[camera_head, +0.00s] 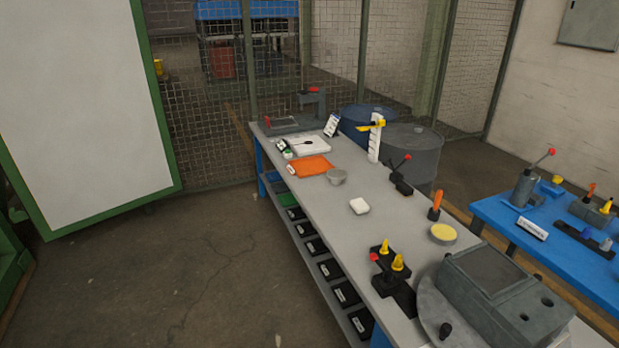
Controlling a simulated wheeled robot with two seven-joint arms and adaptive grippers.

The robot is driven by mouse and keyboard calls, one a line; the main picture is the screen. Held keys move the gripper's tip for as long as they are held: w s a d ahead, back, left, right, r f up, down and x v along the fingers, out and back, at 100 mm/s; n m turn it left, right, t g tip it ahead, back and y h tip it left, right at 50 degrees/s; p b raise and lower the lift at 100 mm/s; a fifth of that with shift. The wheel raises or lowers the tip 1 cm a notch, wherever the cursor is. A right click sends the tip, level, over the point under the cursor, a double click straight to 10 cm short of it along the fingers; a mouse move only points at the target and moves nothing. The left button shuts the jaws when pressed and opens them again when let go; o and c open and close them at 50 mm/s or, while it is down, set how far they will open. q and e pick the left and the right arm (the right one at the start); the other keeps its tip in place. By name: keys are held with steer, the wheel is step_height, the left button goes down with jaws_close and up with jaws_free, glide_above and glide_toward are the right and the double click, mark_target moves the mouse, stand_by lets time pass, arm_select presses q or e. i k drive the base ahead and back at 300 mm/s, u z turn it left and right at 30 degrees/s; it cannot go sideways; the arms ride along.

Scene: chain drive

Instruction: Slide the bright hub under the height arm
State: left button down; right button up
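The height gauge is an upright white scale (375,142) near the bench's right edge. Its yellow height arm (371,125) sticks out sideways near the top. The silver piece stands apart from the gauge, nearer and to its left, not under the arm. Neither of my grippers is in the head view.
A blue bench (495,215) stands right. Floor (210,260) at left is clear.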

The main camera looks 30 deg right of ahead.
mark_target(335, 175)
steer(key=u, duration=0.05)
steer(key=i, duration=1.55)
steer(key=z, duration=1.1)
steer(key=i, duration=0.85)
steer(key=z, duration=0.95)
